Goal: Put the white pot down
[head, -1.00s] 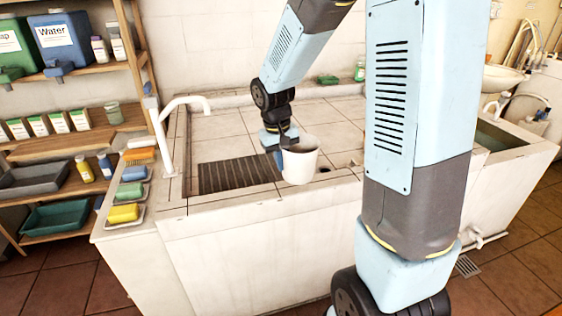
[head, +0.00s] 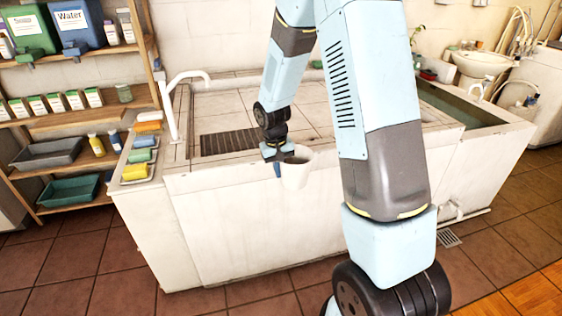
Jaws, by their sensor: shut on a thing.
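The white pot (head: 296,172) is in the middle of the head view, upright, its dark open mouth facing up. My gripper (head: 279,160) is shut on the pot's left side, at the rim. The pot appears in front of the front edge of the tiled washbasin (head: 210,123), overlapping its white front wall in the picture. I see no surface directly touching its base. My own arm hides part of the basin to the right of the pot.
A dark ribbed drain mat (head: 228,142) lies on the basin top, left of the gripper. A white tap (head: 172,105) and coloured sponges (head: 139,156) are on the left ledge. Wooden shelves (head: 100,120) stand at the left. Tiled floor (head: 85,270) in front is clear.

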